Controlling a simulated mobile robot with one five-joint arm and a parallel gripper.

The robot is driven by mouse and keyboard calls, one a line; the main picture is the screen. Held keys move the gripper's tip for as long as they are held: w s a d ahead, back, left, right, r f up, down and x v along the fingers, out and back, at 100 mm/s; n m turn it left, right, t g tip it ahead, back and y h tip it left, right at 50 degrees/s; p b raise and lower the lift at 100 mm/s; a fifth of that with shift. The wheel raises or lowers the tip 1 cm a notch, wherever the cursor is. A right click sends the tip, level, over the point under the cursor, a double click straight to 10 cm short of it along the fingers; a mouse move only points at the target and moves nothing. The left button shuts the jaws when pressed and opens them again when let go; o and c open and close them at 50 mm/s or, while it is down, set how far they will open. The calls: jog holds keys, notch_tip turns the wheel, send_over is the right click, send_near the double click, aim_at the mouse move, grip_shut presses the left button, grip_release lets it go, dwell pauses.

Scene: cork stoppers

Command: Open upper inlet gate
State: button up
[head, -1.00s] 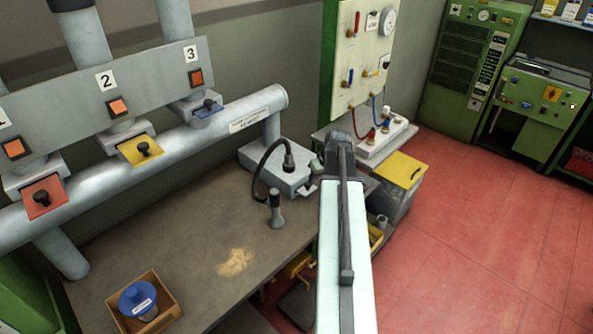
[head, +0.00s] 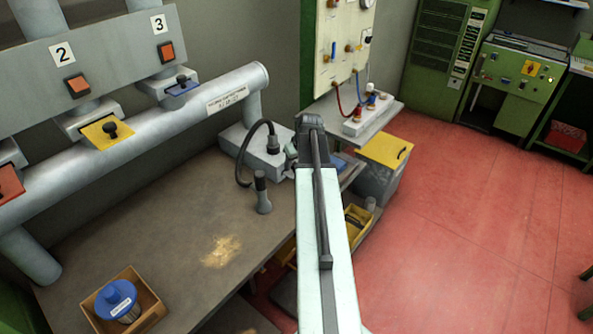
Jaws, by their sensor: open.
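Coloured gate plates with black knobs sit on the large grey pipe: a yellow one (head: 104,133) below number 2, a blue one (head: 183,88) below number 3, and a red one (head: 10,184) cut by the left edge. No label that I can read names an upper inlet gate. My gripper (head: 291,153) is at the far end of my arm, right of the plates and near the grey box on the bench. It is small, dark and mostly hidden by the arm, and appears open. I see nothing held in it.
The bench (head: 150,215) carries a grey box (head: 255,150) with a cable, a dark-handled tool (head: 262,195), cork dust (head: 220,251) and a wooden box (head: 150,302) with a blue-lidded jar. A valve panel (head: 345,40) stands behind. Red floor is free at right.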

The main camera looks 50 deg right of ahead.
grip_shut()
dwell(1.5)
